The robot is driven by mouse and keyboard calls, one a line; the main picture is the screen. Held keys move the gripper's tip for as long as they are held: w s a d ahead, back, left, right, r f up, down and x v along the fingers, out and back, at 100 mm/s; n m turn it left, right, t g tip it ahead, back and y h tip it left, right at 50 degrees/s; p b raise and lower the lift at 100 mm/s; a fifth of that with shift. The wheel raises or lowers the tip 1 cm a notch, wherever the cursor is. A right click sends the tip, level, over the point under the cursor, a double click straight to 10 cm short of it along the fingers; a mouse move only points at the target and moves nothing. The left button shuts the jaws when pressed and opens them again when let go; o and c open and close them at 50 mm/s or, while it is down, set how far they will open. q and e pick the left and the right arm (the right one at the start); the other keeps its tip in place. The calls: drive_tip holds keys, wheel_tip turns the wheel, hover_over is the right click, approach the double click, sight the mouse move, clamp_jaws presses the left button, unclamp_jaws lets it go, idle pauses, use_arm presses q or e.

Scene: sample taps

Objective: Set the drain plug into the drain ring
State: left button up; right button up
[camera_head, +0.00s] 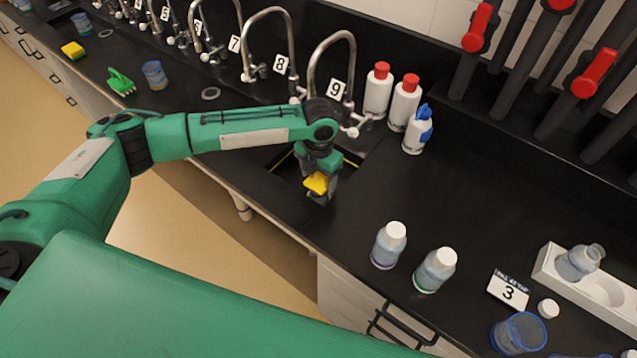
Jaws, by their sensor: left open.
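My left gripper (320,192) is open and points down over the dark sink (283,180) below tap number 9. A yellow piece (317,182) shows at its fingers; I cannot tell whether it is part of the gripper or a separate thing. The gripper and forearm hide much of the sink. I cannot make out a drain plug or a drain ring in the sink. A flat grey ring (211,93) lies on the counter behind my left forearm; I cannot tell whether it belongs to the drain. My right gripper is not in view.
Bottles with red caps (378,92) and a blue-topped spray bottle (417,131) stand right of tap 9 (333,70). Two white-capped bottles (388,246) stand near the front edge. A white rack (580,285) and a blue-rimmed cup (518,334) are at right.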

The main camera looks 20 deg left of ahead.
use_arm(q)
wheel_tip(320, 180, up, 9)
drive_tip(key=shift+r+b, duration=0.1)
drive_tip(key=shift+b, duration=0.9)
drive_tip(key=shift+s, duration=0.1)
